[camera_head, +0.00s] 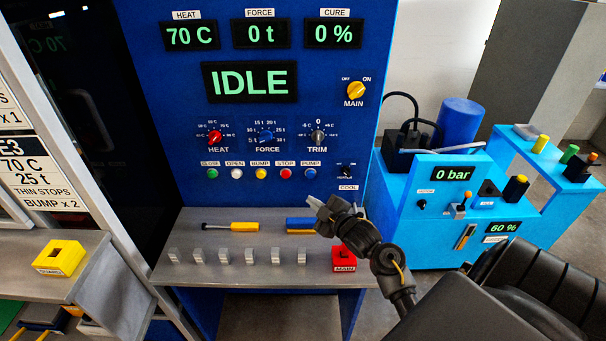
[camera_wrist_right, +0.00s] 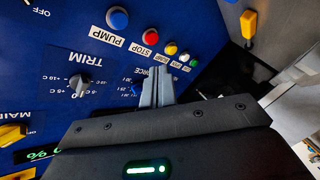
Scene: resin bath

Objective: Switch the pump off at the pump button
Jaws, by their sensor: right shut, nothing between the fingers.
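The blue pump button (camera_head: 311,173) sits at the right end of a row of coloured buttons on the blue panel, under a PUMP label. In the right wrist view the pump button (camera_wrist_right: 118,18) is at the upper left, beside the red STOP button (camera_wrist_right: 151,37). My right gripper (camera_head: 316,205) is a little below the pump button in the head view, apart from it in the picture. In the right wrist view its grey fingers (camera_wrist_right: 157,88) are closed together and empty, pointing at the panel. My left gripper is not in view.
The display (camera_head: 250,81) reads IDLE. A light-blue pump unit (camera_head: 410,235) reading 0 bar stands at right.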

